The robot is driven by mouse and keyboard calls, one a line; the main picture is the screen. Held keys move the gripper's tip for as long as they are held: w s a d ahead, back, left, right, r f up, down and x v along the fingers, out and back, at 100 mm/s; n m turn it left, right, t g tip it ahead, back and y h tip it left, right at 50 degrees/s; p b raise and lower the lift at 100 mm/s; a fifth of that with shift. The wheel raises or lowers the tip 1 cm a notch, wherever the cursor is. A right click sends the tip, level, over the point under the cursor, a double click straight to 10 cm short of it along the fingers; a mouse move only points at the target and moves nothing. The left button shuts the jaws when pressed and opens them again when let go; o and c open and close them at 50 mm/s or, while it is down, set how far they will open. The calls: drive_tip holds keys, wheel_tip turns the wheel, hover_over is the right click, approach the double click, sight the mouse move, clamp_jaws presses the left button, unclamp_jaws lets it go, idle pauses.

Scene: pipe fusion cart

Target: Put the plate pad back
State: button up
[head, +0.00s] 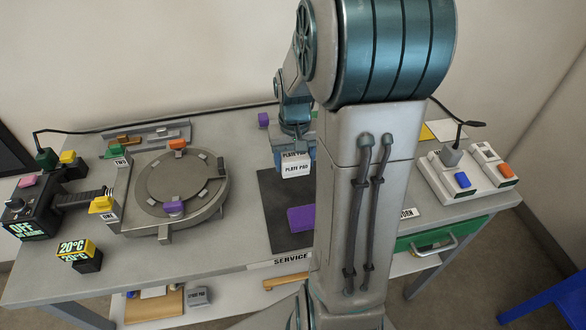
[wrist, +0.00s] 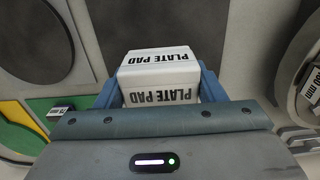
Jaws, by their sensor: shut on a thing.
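The plate pad (head: 296,169) is a white block with black "PLATE PAD" lettering. It also shows in the wrist view (wrist: 158,82), sitting between the two blue fingers. My gripper (head: 295,158) is shut on it and holds it above the far part of the dark mat (head: 272,190) on the bench. The wrist view shows my gripper (wrist: 160,92) with a finger along each side of the pad. The gap under the pad cannot be judged exactly. My arm hides the bench to the right of the mat.
A purple block (head: 301,218) lies on the mat. Left stands a round clamp fixture (head: 165,232) with orange and purple blocks. A black controller (head: 28,215) is at far left, a switch box (head: 470,180) at right. A grey block (head: 198,297) sits on the lower shelf.

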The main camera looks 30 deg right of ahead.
sight(293, 171)
drive_tip(key=shift+w+a+f, duration=0.1)
drive_tip(key=shift+a+f, duration=0.05)
drive_tip(key=shift+f, duration=1.95)
drive_tip(key=shift+f, duration=0.25)
drive_tip(key=o, duration=1)
drive_tip(key=shift+c, duration=0.2)
drive_tip(key=shift+r, duration=0.1)
